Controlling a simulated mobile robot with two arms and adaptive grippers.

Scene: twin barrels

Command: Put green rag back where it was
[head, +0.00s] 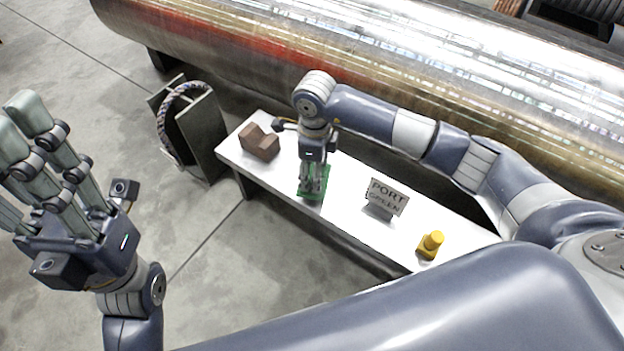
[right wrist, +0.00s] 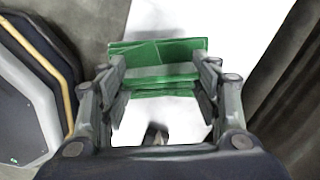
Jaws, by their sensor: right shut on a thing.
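The green rag (head: 311,195) is a folded green cloth at the white bench's front edge, left of the sign. My right gripper (head: 314,186) points down over it. In the right wrist view the rag (right wrist: 158,55) shows as stacked green layers between the fingers of my right gripper (right wrist: 160,88), which is shut on it. I cannot tell whether the rag touches the bench top. My left gripper (head: 45,150) is raised at the left, its fingers spread, open and empty.
The white bench (head: 345,212) also holds a brown notched block (head: 260,143), a sign reading "PORT GREEN" (head: 385,198) and a yellow knobbed piece (head: 430,244). A large metal barrel (head: 400,65) lies behind.

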